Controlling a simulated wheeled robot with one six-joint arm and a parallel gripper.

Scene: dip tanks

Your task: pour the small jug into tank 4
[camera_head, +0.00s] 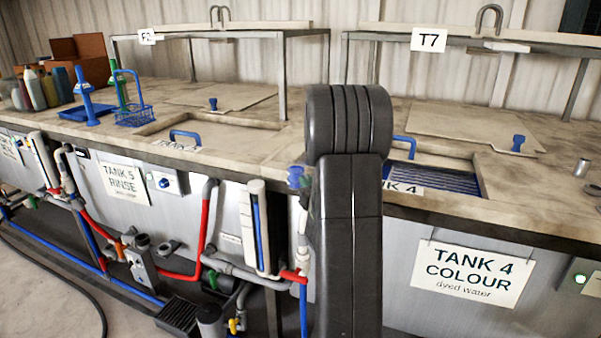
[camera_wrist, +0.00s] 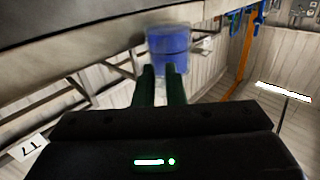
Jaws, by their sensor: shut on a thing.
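In the wrist view, my gripper (camera_wrist: 161,72) has its two dark green fingers shut on a blue cylindrical vessel (camera_wrist: 167,42), taken as the small jug. Its mouth and contents are not visible. Tank 4 (camera_head: 432,176) is right of my arm, with an opening in the bench top showing dark blue slats inside. A sign (camera_head: 473,272) on its front reads "TANK 4 COLOUR dyed water". My arm hides the opening's left part.
A lid panel with a blue knob (camera_head: 518,143) lies behind tank 4's opening. A raised shelf frame marked T7 (camera_head: 429,39) stands behind it. A small metal cup (camera_head: 582,168) sits at the right. Tank 5 (camera_head: 126,184), pipes and a blue basket (camera_head: 134,115) are left.

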